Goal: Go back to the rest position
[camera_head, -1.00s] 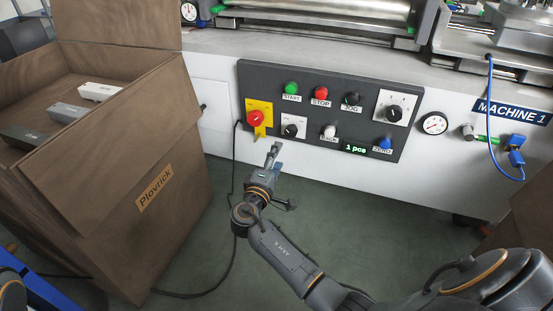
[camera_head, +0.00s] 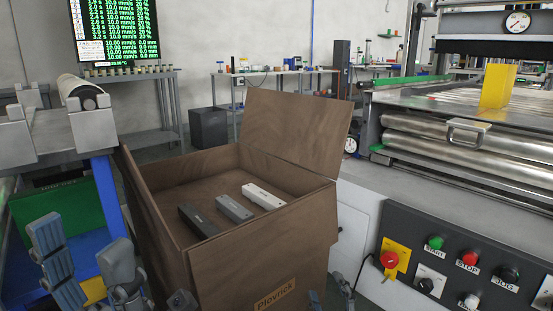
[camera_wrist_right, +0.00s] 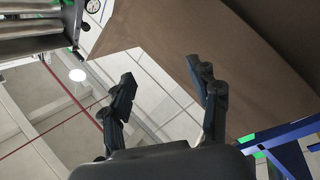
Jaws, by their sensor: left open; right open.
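My left gripper (camera_head: 85,262) is in the lower left of the head view, left of the brown box. Its two fingers stand apart with nothing between them. My right gripper (camera_head: 330,297) shows only as fingertips at the bottom edge of the head view, near the box's lower right side. The right wrist view shows its two dark fingers (camera_wrist_right: 164,82) spread apart and empty. The rest of the right arm is out of the head view.
An open brown box (camera_head: 320,229) labelled Plovrick holds black, grey and white bars. The machine's control panel (camera_head: 448,262) is at the right. A blue-legged stand (camera_head: 108,200) with a roller is at the left. A green bin (camera_head: 62,209) lies below it.

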